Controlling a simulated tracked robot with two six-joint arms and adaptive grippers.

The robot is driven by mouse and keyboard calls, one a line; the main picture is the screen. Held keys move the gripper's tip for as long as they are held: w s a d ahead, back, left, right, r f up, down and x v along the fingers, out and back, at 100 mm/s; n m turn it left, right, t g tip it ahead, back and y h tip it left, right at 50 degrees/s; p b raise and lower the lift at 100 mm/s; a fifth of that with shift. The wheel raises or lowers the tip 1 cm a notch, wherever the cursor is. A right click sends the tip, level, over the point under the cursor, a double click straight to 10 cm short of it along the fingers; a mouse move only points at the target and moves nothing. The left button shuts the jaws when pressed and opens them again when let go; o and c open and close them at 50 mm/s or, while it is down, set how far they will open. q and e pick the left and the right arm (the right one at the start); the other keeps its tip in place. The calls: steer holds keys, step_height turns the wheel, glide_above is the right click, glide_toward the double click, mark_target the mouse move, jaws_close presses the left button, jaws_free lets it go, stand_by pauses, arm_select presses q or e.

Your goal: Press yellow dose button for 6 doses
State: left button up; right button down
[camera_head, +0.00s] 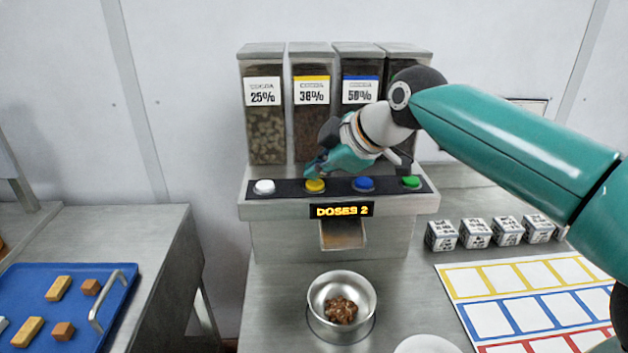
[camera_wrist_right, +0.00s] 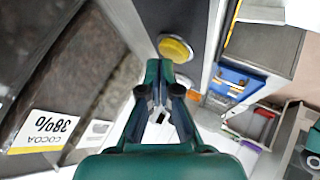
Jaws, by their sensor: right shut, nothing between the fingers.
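The yellow dose button (camera_head: 315,186) sits on the dark strip of the dispenser (camera_head: 330,236), between a white button (camera_head: 264,187) and a blue button (camera_head: 363,184). A green button (camera_head: 411,182) is at the right end. The lit display (camera_head: 341,210) reads "DOSES 2". My right gripper (camera_head: 318,168) is shut and empty, its tips just above and behind the yellow button. In the right wrist view the yellow button (camera_wrist_right: 175,48) shows just beyond the fingertips; I cannot tell whether they touch it. A metal bowl (camera_head: 318,300) with brown pieces (camera_head: 341,310) stands below the chute. My left gripper is out of view.
Labelled hoppers (camera_head: 265,125) stand behind the buttons, close to my right gripper. Several patterned cubes (camera_head: 475,233) and a colour-bordered grid sheet (camera_head: 487,309) lie at right. A blue tray (camera_head: 25,280) with small bars is on the left table, across a gap.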

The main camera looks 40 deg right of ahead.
mark_target(316, 184)
step_height(316, 184, up, 6)
steer(key=p, duration=0.5)
steer(key=shift+w, duration=0.1)
stand_by(1.9)
